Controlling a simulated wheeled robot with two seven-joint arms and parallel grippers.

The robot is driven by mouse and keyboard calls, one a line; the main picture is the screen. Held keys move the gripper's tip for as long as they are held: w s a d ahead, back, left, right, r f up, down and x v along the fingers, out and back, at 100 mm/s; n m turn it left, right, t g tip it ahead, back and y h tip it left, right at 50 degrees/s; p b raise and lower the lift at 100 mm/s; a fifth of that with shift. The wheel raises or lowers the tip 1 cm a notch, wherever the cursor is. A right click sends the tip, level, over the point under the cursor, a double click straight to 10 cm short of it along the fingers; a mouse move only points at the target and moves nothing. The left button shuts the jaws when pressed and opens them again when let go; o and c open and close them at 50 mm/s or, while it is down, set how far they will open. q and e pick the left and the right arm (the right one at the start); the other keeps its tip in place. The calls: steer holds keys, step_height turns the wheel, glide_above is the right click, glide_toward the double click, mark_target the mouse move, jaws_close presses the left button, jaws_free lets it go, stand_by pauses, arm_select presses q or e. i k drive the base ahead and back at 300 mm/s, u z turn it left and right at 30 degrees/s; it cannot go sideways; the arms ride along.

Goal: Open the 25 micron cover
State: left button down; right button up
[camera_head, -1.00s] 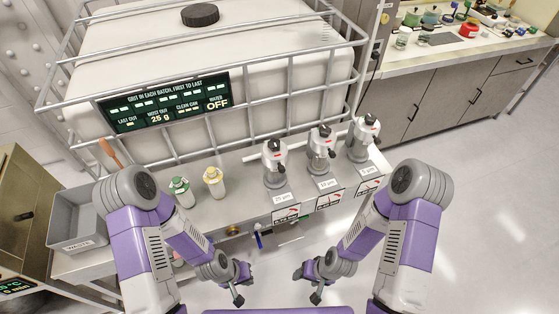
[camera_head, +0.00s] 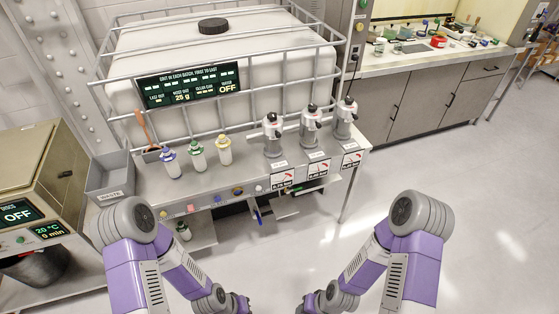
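Three grey-and-white filter units stand in a row on the right half of the bench: a left one (camera_head: 273,138), a middle one (camera_head: 310,128) and a right one (camera_head: 344,120). Each has a dark knob on top and a small label at the bench front. The micron figures are too small to read, so I cannot tell which is the 25 micron one. My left gripper (camera_head: 236,304) and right gripper (camera_head: 308,304) are low at the bottom edge, largely cut off, well short of the bench. Neither touches a filter unit.
Bottles with blue (camera_head: 169,163), green (camera_head: 198,154) and yellow (camera_head: 224,150) caps stand left of the filter units. A grey waste bin (camera_head: 112,178) is at the bench's left end, beside an oven (camera_head: 40,180). A caged white tank (camera_head: 215,65) stands behind. Floor at right is clear.

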mark_target(274, 128)
steer(key=u, duration=0.85)
steer(key=i, duration=0.95)
steer(key=z, duration=0.25)
